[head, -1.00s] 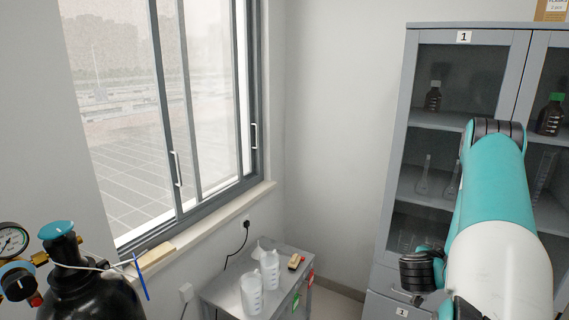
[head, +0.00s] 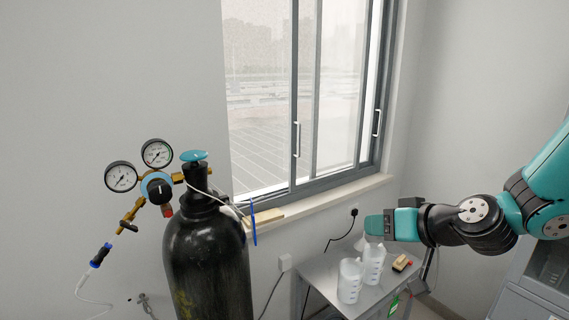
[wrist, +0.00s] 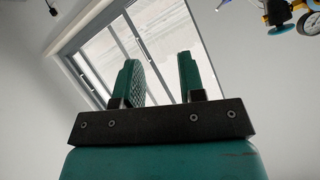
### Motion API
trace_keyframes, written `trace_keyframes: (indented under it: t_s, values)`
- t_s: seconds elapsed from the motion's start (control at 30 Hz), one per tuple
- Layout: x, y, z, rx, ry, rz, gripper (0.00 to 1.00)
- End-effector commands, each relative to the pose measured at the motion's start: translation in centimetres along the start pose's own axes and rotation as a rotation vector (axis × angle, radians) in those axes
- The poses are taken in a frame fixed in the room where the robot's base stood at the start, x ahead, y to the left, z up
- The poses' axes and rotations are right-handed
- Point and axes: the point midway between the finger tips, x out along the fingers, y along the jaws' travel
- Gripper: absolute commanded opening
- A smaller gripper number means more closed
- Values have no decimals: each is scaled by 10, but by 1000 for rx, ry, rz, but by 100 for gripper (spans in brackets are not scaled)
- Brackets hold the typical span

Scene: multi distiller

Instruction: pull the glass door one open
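The grey cabinet (head: 535,290) with the glass doors shows only in part at the lower right edge of the head view. A dark pane of glass (head: 550,262) shows there below my arm; the number 1 label and the door's handle are out of view. My gripper (head: 378,224) is in the middle right of the head view, pointing left, well away from the cabinet. In the wrist view my gripper (wrist: 163,80) has its two green fingers apart with nothing between them. The window lies behind them.
A black gas cylinder (head: 205,260) with gauges (head: 140,172) stands at the left. A small metal table (head: 325,270) with white plastic bottles (head: 350,281) is below my gripper. A window (head: 292,95) with a sill is behind.

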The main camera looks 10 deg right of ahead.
Motion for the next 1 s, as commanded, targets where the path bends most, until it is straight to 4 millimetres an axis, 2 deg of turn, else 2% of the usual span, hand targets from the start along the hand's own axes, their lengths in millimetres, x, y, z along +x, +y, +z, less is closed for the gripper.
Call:
trace_keyframes:
  t_s: [0.03, 0.1, 0.2, 0.3, 0.43, 0.6, 1.0]
  values:
    - [6, -36, 25, -54, -100, -94, 37]
    - [-1, -77, 56, -106, -260, -185, 37]
    - [-24, -118, 100, -179, -486, -252, 37]
    - [-54, -140, 135, -241, -675, -258, 37]
    - [-87, -150, 164, -292, -840, -223, 37]
    - [-110, -148, 176, -316, -929, -187, 37]
    - [-112, -147, 176, -315, -938, -183, 37]
